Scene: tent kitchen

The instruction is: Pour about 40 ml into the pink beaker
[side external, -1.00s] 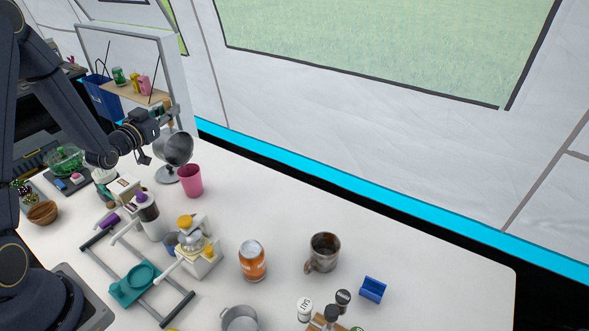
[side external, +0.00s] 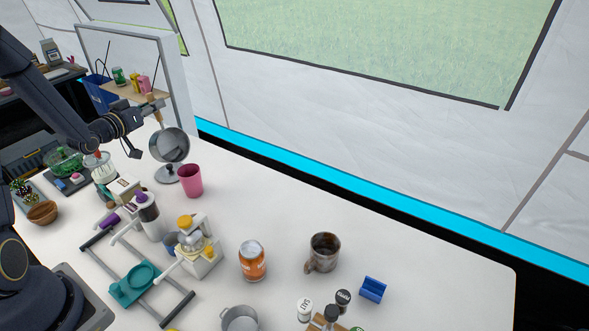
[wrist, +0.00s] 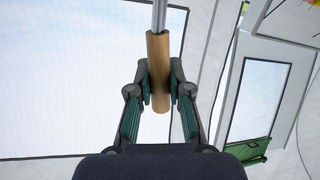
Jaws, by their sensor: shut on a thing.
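The pink beaker (side external: 191,182) stands upright on the white table in the side view. My gripper (side external: 150,108) is above and left of it. The gripper is shut on the wooden handle (wrist: 159,75) of a metal pan or ladle, as the wrist view shows. The round metal bowl (side external: 169,146) of this vessel hangs below the gripper, tilted, up and to the left of the beaker's rim and apart from it. I cannot see any liquid in the bowl or the inside of the beaker.
A small metal disc with a knob (side external: 167,174) lies just left of the beaker.

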